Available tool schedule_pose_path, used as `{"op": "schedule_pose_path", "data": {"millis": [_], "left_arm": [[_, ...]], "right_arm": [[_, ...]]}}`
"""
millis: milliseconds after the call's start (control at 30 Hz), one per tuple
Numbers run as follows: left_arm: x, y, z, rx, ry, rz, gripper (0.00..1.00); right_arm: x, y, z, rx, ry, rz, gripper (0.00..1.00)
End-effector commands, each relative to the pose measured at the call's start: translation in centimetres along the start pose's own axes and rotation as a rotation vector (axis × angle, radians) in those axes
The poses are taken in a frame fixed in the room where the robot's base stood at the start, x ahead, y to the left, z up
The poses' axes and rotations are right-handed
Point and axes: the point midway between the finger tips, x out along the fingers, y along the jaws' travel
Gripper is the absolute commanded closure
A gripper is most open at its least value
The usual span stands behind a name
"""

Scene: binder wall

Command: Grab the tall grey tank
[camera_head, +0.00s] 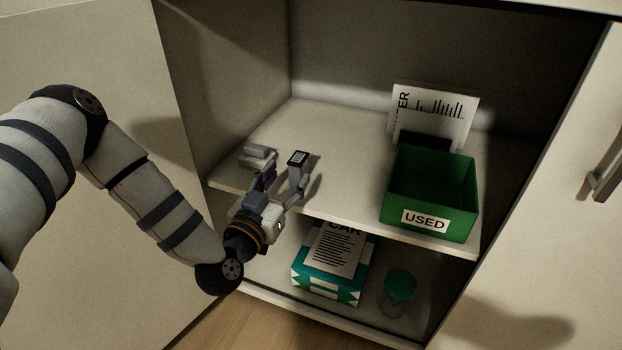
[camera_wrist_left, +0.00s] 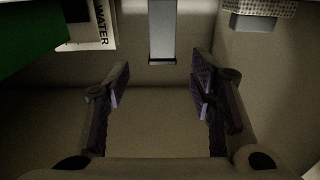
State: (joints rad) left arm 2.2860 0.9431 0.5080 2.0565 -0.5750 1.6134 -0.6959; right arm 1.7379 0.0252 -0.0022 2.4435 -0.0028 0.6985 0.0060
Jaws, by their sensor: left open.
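In the left wrist view the tank (camera_wrist_left: 162,32) is at the top centre, in line with the gap between the fingers. My left gripper (camera_head: 281,186) is open, with its fingers spread and nothing between them; it also shows in the left wrist view (camera_wrist_left: 162,88). In the head view it partly hides the tank's lower part. My right gripper is not in view.
A green box marked USED (camera_head: 426,221) and a white sign (camera_head: 456,112) stand right on the shelf (camera_head: 345,205). A small grey item (camera_head: 258,153) lies left of the tank. Below are a green-and-white carton (camera_head: 328,287) and a green-lidded jar (camera_head: 400,285). Cupboard doors flank the opening.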

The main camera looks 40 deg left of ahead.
Motion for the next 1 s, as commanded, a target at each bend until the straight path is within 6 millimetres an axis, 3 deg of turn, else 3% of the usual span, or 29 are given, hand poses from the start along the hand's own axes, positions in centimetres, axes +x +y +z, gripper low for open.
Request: {"op": "schedule_pose_path", "data": {"millis": [400,667,767,900,1000], "left_arm": [[6.7,-0.3,-0.1,0.0,-0.006,0.002,0.5],[7.4,-0.2,-0.4,-0.001,-0.006,0.003,0.5],[7.3,-0.2,-0.4,-0.001,-0.006,0.004,0.68],[7.3,-0.2,-0.4,-0.001,-0.006,0.003,1.0],[7.3,-0.2,-0.4,-0.001,-0.006,0.003,1.0]], "right_arm": [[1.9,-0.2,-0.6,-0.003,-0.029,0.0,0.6],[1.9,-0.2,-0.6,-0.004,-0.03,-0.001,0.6],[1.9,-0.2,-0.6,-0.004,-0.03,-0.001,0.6],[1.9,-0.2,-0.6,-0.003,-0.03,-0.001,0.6],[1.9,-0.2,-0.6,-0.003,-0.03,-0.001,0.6]]}}
